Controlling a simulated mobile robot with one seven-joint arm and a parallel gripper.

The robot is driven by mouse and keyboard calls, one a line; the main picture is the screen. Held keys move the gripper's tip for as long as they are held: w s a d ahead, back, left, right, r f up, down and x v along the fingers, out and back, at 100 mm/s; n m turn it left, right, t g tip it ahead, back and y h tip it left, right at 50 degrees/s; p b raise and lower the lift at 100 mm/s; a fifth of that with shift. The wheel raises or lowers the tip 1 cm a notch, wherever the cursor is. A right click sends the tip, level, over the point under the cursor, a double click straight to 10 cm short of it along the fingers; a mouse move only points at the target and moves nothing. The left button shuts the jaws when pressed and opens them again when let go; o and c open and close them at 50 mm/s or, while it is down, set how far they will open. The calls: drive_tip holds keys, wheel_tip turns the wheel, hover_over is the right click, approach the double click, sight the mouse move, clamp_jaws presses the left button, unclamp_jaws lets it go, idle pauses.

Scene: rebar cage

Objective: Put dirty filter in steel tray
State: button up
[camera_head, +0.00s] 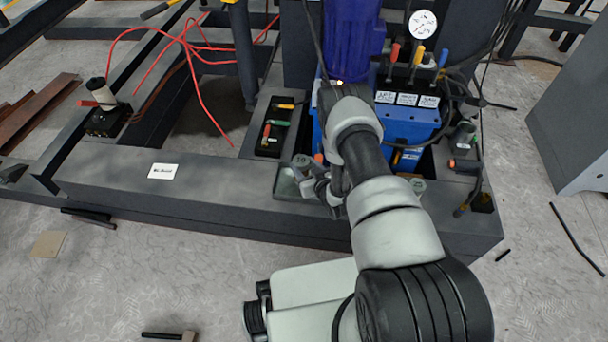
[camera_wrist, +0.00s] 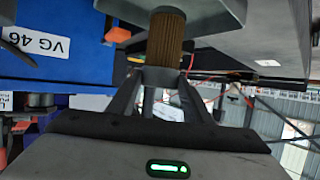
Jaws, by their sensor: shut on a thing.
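My gripper (camera_wrist: 164,74) is shut on the dirty filter (camera_wrist: 166,40), a brown pleated cylinder, in the wrist view. That view looks upside down, as the VG 46 label is inverted. In the head view my gripper (camera_head: 318,183) is at the front of the blue unit, partly hidden by my arm. The steel tray (camera_head: 284,187) is a shallow grey tray on the dark frame's front ledge, right beside and under my gripper. A round grey top (camera_head: 301,160) shows at the gripper. I cannot tell whether the filter touches the tray.
The blue power unit (camera_head: 408,122) with labelled valves and a gauge stands just behind my gripper. A dark tray of coloured tools (camera_head: 268,128) lies left of it. A white label card (camera_head: 163,171) lies on the frame's front beam. Red hoses hang at the left.

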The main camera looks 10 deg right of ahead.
sight(305, 173)
drive_tip(key=shift+f+b, duration=0.5)
drive_tip(key=shift+f, duration=1.1)
drive_tip(key=shift+f, duration=0.2)
drive_tip(key=o, duration=1.6)
drive_tip(key=shift+c, duration=0.2)
